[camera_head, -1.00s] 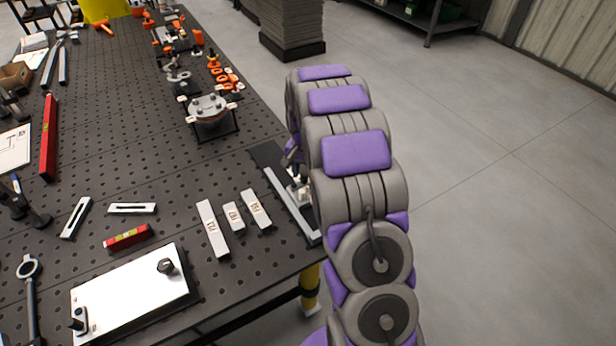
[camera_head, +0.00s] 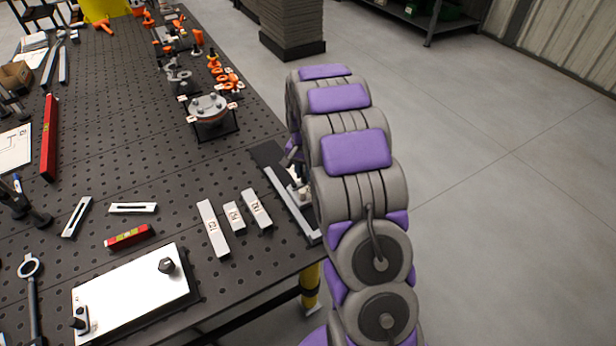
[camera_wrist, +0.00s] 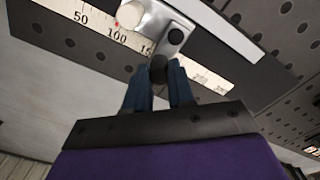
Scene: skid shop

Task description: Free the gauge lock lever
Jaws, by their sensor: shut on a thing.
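The gauge shows in the wrist view as a pale scale strip (camera_wrist: 62,14) with printed numbers such as 50 and 100, set on a dark plate. A silver slider block (camera_wrist: 157,24) sits across the scale. The dark lock lever (camera_wrist: 158,70) reaches from the slider toward me. My gripper (camera_wrist: 160,88), with two blue fingers, is shut on the lever's end. In the head view the gauge (camera_head: 291,203) lies at the table's right edge, and my arm hides part of it and my gripper.
Several light bars with printed labels (camera_head: 213,228) lie left of the gauge on the perforated table (camera_head: 180,180). A white plate with black knobs (camera_head: 125,298) is at the near edge. A flanged part (camera_head: 208,108) stands farther back. Open floor lies to the right.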

